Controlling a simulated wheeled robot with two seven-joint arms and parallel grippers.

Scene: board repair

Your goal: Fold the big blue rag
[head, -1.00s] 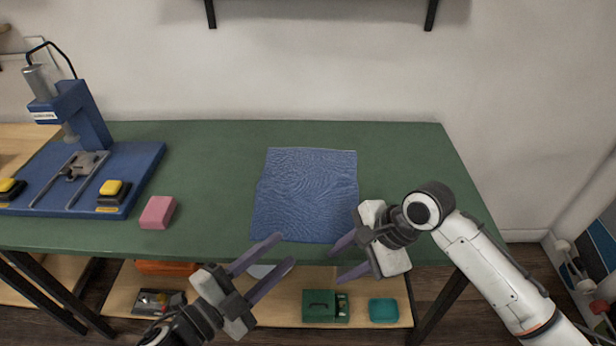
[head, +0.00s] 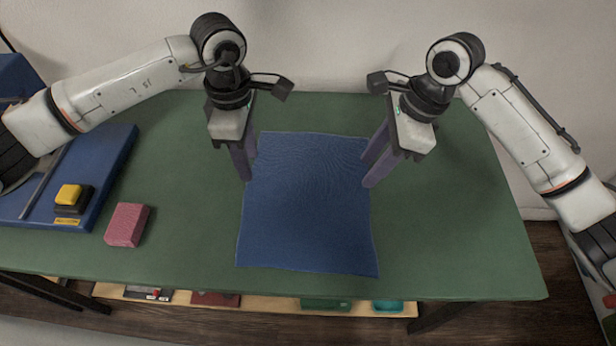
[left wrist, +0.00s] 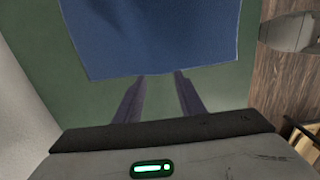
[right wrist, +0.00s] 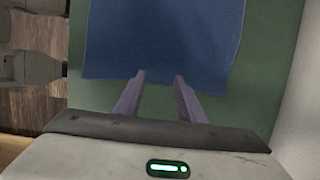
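The big blue rag (head: 308,210) lies spread flat on the green table, a rough square with slightly wavy edges. My left gripper (head: 248,172) is pointed down at the rag's left edge near its far corner. My right gripper (head: 367,176) is pointed down at its right edge near the other far corner. In the left wrist view the two fingers are apart and empty, with the rag (left wrist: 150,38) just ahead of their tips. In the right wrist view the fingers are also apart, tips at the border of the rag (right wrist: 160,40). Contact with the cloth is unclear.
A pink block (head: 127,225) lies on the green table (head: 450,235) left of the rag. A blue press base (head: 100,165) with a yellow button (head: 69,194) stands further left. The table right of the rag is clear. A lower shelf holds small boxes.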

